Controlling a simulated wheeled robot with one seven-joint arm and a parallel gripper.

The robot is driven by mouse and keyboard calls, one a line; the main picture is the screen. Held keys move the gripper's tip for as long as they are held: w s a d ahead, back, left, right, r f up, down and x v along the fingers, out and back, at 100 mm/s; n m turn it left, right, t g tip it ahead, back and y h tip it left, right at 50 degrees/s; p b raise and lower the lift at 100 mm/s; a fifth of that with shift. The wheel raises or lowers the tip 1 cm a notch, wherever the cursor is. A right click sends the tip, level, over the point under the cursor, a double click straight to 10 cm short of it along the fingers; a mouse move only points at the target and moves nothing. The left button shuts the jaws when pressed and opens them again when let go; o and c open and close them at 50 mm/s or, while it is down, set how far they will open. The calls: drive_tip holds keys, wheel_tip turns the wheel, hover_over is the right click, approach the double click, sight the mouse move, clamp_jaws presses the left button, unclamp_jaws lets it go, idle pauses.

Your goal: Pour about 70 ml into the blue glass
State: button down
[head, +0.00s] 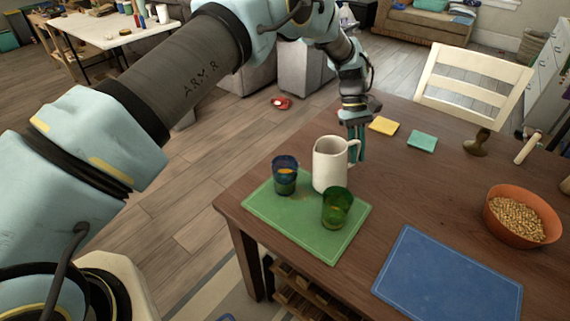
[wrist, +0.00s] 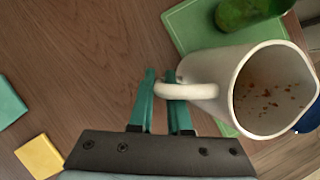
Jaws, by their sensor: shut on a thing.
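The cream jug (head: 331,164) is upright at the back right of the green mat (head: 290,236); I cannot tell if it touches the mat. My gripper (head: 357,145) is shut on its handle (wrist: 184,91). In the wrist view the jug (wrist: 245,85) shows scattered brown bits on its inner wall and bottom. The blue glass (head: 285,176) stands on the mat just left of the jug, with something orange-brown in it. In the wrist view only a blue sliver (wrist: 308,121) shows behind the jug.
A green glass (head: 337,208) stands on the mat in front of the jug, also with something orange inside. A blue mat (head: 448,279) and an orange bowl of nut-like pieces (head: 517,217) lie right. Yellow (head: 383,126) and teal squares (head: 422,141) lie behind. A chair (head: 474,84) stands beyond.

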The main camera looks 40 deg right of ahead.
drive_tip(key=shift+d+f+t+y, duration=0.15)
drive_tip(key=shift+f+t+y, duration=0.15)
drive_tip(key=shift+f, duration=0.05)
